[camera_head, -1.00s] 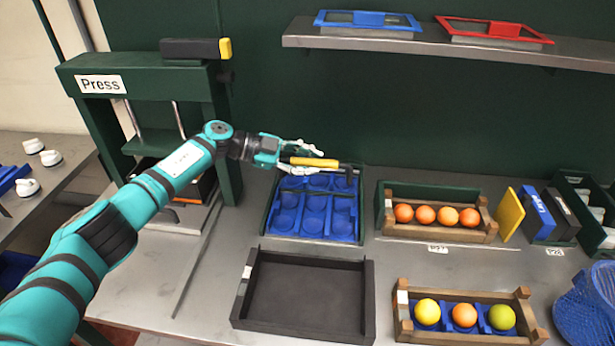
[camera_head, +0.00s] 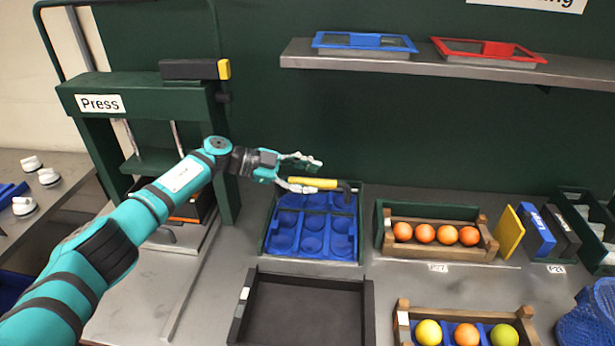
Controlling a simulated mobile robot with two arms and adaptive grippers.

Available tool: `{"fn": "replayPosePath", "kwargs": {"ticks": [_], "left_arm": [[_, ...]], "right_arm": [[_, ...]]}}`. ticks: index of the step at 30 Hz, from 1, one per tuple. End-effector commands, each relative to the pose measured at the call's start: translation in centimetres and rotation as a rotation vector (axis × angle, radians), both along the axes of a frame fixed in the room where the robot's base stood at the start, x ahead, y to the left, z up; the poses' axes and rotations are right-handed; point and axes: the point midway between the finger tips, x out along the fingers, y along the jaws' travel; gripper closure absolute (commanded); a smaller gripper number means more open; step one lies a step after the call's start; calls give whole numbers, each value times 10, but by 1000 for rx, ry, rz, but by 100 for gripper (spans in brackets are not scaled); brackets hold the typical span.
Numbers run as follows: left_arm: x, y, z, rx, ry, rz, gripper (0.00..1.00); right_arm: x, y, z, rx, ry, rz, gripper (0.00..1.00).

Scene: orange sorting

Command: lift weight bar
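A black bar with a yellow end (camera_head: 195,69) lies across the top of the green press (camera_head: 135,96) at the upper left. A tool with a yellow handle (camera_head: 318,183) and a dark end lies at the far edge of the blue-lined tray (camera_head: 266,222). My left gripper (camera_head: 315,175) is open, its fingers spread one above the other at the yellow handle. The lower finger overlaps the handle in the picture; whether they touch I cannot tell. My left gripper is well to the right of the press and its bar. My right gripper is not in view.
An empty dark tray (camera_head: 369,312) stands in front of the blue-lined tray. Two wooden crates, one of oranges (camera_head: 388,242) and one of mixed fruit (camera_head: 402,322), are at the right. A shelf (camera_head: 430,62) with blue and red frames is above.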

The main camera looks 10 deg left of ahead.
Motion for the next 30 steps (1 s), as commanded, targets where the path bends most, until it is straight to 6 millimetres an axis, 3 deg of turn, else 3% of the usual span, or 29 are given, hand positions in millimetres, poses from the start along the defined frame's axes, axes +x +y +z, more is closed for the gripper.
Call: {"fn": "replayPosePath", "kwargs": {"ticks": [5,18,24,30], "left_arm": [[-1,14,5,-1,-1,4,56],[-17,93,34,0,-1,3,56],[-20,109,40,0,0,1,56],[-21,111,41,-1,0,0,56]], "right_arm": [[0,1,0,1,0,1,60],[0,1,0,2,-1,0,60],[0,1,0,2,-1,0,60],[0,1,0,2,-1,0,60]]}}
